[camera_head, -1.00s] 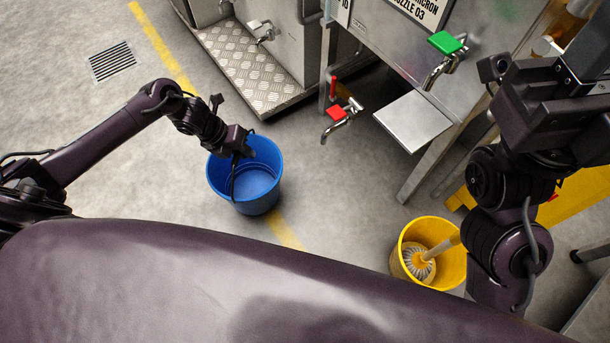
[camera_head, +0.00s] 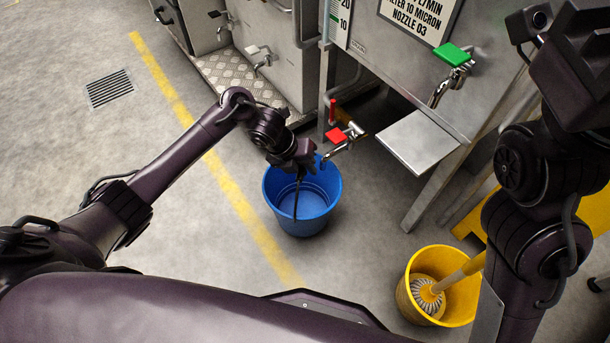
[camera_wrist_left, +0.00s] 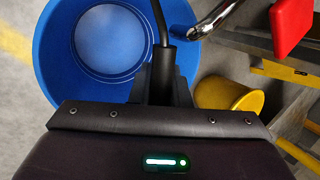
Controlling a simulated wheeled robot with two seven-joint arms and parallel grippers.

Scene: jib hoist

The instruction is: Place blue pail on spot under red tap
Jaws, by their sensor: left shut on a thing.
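The blue pail (camera_head: 303,205) is upright and looks empty, below and just left of the red tap (camera_head: 336,136) in the head view. In the left wrist view the pail (camera_wrist_left: 62,60) fills the upper left, and the tap's spout (camera_wrist_left: 215,18) and red handle (camera_wrist_left: 291,22) show close on the right. The spout's end appears near the pail's rim. The spot under the tap cannot be made out; the pail and arm cover that floor. My right gripper (camera_head: 580,60) is raised at the upper right; its fingertips are not clear.
A yellow bucket (camera_head: 460,306) with a mop stands at the lower right. A metal shelf (camera_head: 418,140) juts out beneath a green-handled tap (camera_head: 453,54). A treadplate step (camera_head: 225,85) lies at the back left. The floor around the yellow line is clear.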

